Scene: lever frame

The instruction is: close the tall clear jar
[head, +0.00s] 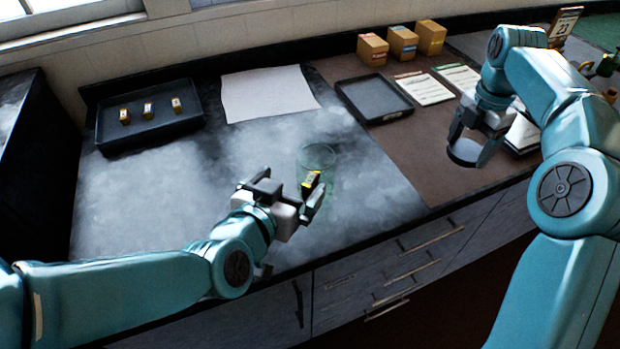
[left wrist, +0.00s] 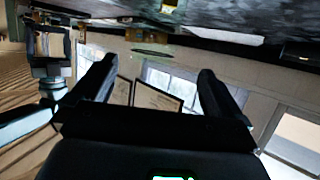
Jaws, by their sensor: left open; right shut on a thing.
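The tall clear jar (head: 318,157) stands near the front of the grey worktop; its round rim is open and its faint green glass is partly hidden by my left gripper. A small yellow-and-black item (head: 310,181) shows at the jar, seemingly inside it. My left gripper (head: 289,183) is open just in front and left of the jar; whether it touches the glass I cannot tell. Its spread fingers (left wrist: 157,78) show with nothing between them in the left wrist view. My right gripper (head: 478,143) is shut on a dark round lid (head: 464,153), held right of the jar.
A black tray (head: 150,136) with three small yellow-topped items is at the left. A pale sheet (head: 268,92) lies at the back. An empty dark tray (head: 374,100), printed cards (head: 423,88) and three boxes (head: 402,42) are on the right. Grey worktop left of the jar is clear.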

